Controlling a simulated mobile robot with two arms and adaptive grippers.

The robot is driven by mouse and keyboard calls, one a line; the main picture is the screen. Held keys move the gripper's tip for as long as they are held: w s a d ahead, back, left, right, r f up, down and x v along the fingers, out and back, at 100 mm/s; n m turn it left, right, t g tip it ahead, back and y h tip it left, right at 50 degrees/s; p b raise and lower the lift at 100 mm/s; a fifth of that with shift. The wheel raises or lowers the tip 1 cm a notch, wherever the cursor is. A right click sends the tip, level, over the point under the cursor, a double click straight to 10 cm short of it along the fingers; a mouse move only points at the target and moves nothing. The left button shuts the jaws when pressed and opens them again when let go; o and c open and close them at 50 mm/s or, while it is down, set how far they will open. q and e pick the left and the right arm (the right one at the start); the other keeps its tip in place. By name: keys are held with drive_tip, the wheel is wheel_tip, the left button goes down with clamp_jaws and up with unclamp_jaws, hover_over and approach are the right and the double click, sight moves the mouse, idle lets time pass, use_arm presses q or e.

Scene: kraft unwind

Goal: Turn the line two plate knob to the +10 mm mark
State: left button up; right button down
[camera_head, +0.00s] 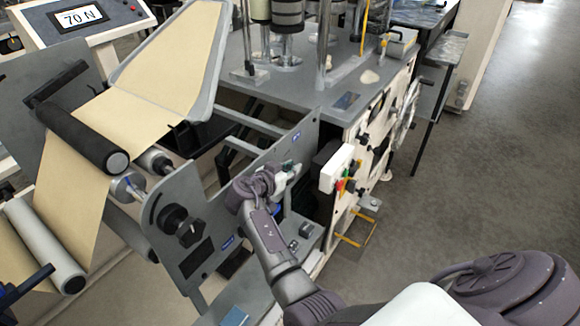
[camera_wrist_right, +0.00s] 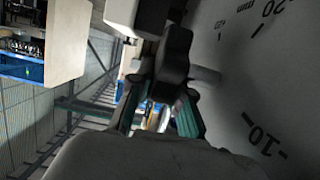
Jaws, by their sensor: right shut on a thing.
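My right gripper (camera_head: 282,172) is at the upper right part of the grey side plate (camera_head: 225,190). In the right wrist view its teal fingers (camera_wrist_right: 155,112) are closed on a dark knob (camera_wrist_right: 172,62), which hides most of the space between them. A pale dial face (camera_wrist_right: 245,85) with black marks lies to the right of the knob. A "-10" shows at the lower right and a "20" at the upper right, partly cut off. I cannot tell which mark the knob points to.
Another black knob (camera_head: 187,226) sits on the same side plate, nearer the front. Brown paper (camera_head: 130,110) runs over rollers at the left. A white control box (camera_head: 337,168) with coloured buttons is just right of my gripper. Floor at the right is clear.

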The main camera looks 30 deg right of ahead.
sight(287, 169)
drive_tip(key=y+p, duration=0.1)
drive_tip(key=g+y+p, duration=0.1)
drive_tip(key=shift+w+d+r+y, duration=0.1)
drive_tip(key=shift+d+r+y, duration=0.1)
drive_tip(key=shift+r+y, duration=0.1)
drive_tip(key=y+p, duration=0.1)
drive_tip(key=g+y+p, duration=0.1)
drive_tip(key=y+p, duration=0.1)
drive_tip(key=shift+w+d+f, duration=0.1)
drive_tip(key=shift+d+f, duration=0.15)
drive_tip(key=y+p, duration=0.1)
drive_tip(key=g+y+p, duration=0.1)
drive_tip(key=y, duration=0.1)
drive_tip(key=shift+d+f+g, duration=0.1)
drive_tip(key=shift+f+g, duration=0.2)
drive_tip(key=shift+f, duration=0.1)
drive_tip(key=shift+f+g+y+p, duration=0.25)
drive_tip(key=shift+g+y+p, duration=0.05)
drive_tip(key=shift+y+p, duration=0.4)
drive_tip(key=shift+f, duration=0.1)
drive_tip(key=c, duration=1.1)
unclamp_jaws()
drive_tip(key=shift+f, duration=0.1)
drive_tip(key=shift+r, duration=0.2)
drive_tip(key=v, duration=1.1)
drive_tip(key=shift+w+d+r, duration=0.1)
drive_tip(key=shift+r, duration=0.3)
